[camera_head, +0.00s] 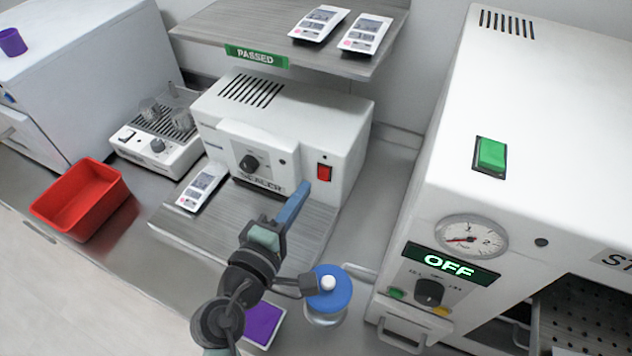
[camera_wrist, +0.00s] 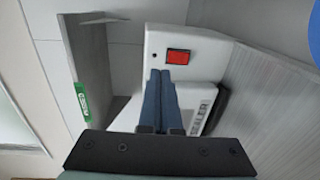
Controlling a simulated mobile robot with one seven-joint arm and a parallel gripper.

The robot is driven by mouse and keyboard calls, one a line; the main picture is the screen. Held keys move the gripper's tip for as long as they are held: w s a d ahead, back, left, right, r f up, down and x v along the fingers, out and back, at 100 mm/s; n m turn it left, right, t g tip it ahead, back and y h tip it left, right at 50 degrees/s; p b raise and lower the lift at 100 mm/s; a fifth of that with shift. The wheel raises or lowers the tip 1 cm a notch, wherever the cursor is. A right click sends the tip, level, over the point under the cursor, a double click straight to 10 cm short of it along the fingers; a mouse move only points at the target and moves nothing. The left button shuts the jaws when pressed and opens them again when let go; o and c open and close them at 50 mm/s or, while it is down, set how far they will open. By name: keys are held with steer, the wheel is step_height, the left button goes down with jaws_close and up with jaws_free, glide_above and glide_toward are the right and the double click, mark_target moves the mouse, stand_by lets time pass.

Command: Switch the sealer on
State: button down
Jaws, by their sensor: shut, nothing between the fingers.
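The sealer (camera_head: 222,132) is a white box under the shelf. Its front has a dark knob and a label of which "SEALER" can be read. A red rocker switch (camera_head: 323,173) sits at the right of its front; it also shows in the wrist view (camera_wrist: 178,57). I cannot tell the switch's position. My gripper (camera_head: 303,188) is shut and empty, its blue fingers pointing at the sealer's front, just below and left of the switch in the head view. In the wrist view the fingertips (camera_wrist: 160,72) appear close to the switch's edge; contact cannot be told.
A shelf with a green PASSED sign (camera_head: 256,56) and pouches overhangs the sealer. A large sterilizer reading OFF (camera_head: 450,263) with a green switch stands right. A blue-lidded jar (camera_head: 328,290) is beside my arm. A red bin (camera_head: 80,199) stands left.

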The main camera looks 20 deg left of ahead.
mark_target(323, 180)
steer(key=s+f, duration=0.3)
steer(key=s, duration=0.5)
steer(key=shift+f+b, duration=0.25)
steer(key=shift+b, duration=0.1)
steer(key=w+p, duration=0.1)
steer(key=w, duration=0.3)
steer(key=w+f+p, duration=0.1)
steer(key=w, duration=0.4)
steer(key=w+p, duration=0.1)
steer(key=w, duration=0.3)
steer(key=shift+w+d+f, duration=0.2)
steer(key=shift+w+f, duration=0.1)
steer(key=shift+w, duration=0.2)
steer(key=shift+f, duration=0.15)
